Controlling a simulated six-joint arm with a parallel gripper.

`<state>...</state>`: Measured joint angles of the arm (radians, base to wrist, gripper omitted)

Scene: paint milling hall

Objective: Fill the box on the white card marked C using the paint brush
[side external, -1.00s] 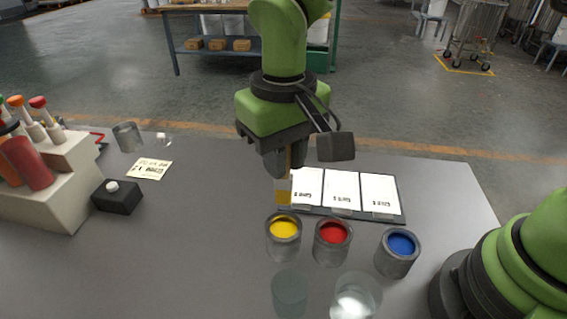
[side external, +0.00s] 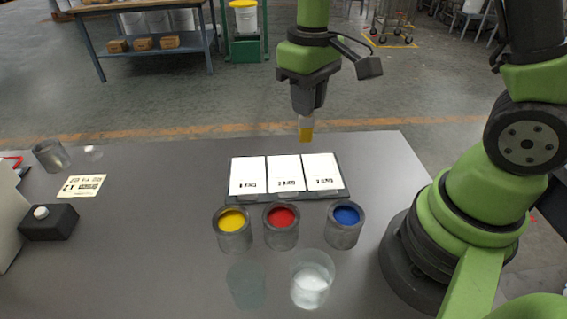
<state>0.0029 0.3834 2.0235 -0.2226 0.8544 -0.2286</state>
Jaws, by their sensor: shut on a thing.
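My gripper (side external: 307,109) is shut on the paint brush (side external: 306,129), which hangs bristles down. Its lower end is yellow; I cannot tell whether that is paint or bristle colour. The brush shows just beyond the far edge of the cards, near the middle and right ones, apparently above the table. Three white cards, left (side external: 248,172), middle (side external: 286,170) and right (side external: 321,168), lie side by side on a dark board (side external: 290,196). Their small black marks are too small to read surely, and I see no colour on them. Open cans hold yellow (side external: 232,221), red (side external: 281,216) and blue (side external: 346,215) paint.
Two clear glasses (side external: 311,282) stand in front of the cans. A metal cup (side external: 51,156), a printed label (side external: 81,186) and a black box with a white button (side external: 48,222) are at the left. The table between the label and the board is clear.

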